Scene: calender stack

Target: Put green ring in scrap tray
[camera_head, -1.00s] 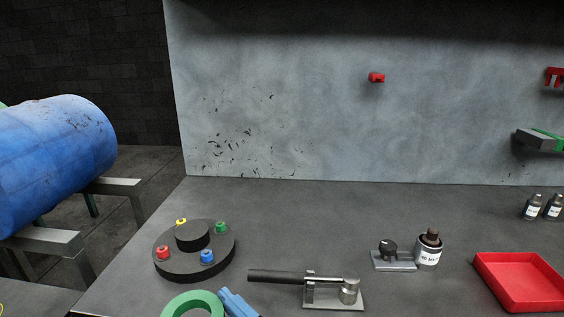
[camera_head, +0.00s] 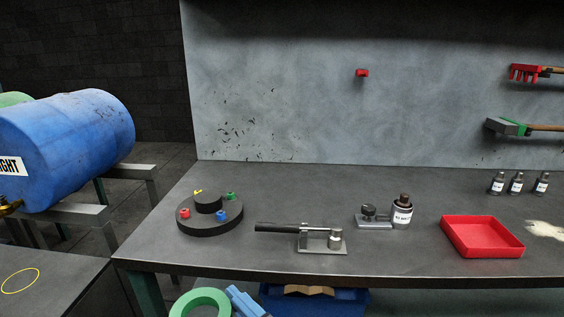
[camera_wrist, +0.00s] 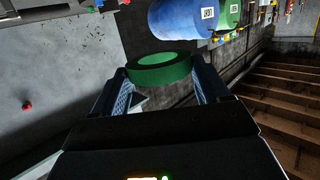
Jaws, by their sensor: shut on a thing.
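The green ring (camera_head: 200,304) shows at the bottom of the head view, in front of the bench's near edge. It also shows in the wrist view (camera_wrist: 160,70), between the two fingers. My gripper (camera_head: 246,301) is shut on the ring and holds it off any surface. In the wrist view my gripper (camera_wrist: 160,84) has a blue-grey finger on each side of the ring. The red scrap tray (camera_head: 480,237) lies on the right part of the bench and looks empty.
On the bench (camera_head: 390,272) stand a round black holder (camera_head: 209,221) with coloured pieces, a lever tool (camera_head: 301,237), and a labelled bottle (camera_head: 402,213). Small bottles (camera_head: 516,184) stand behind the tray. A blue bin (camera_head: 345,300) is under the bench. A blue drum (camera_head: 65,150) lies left.

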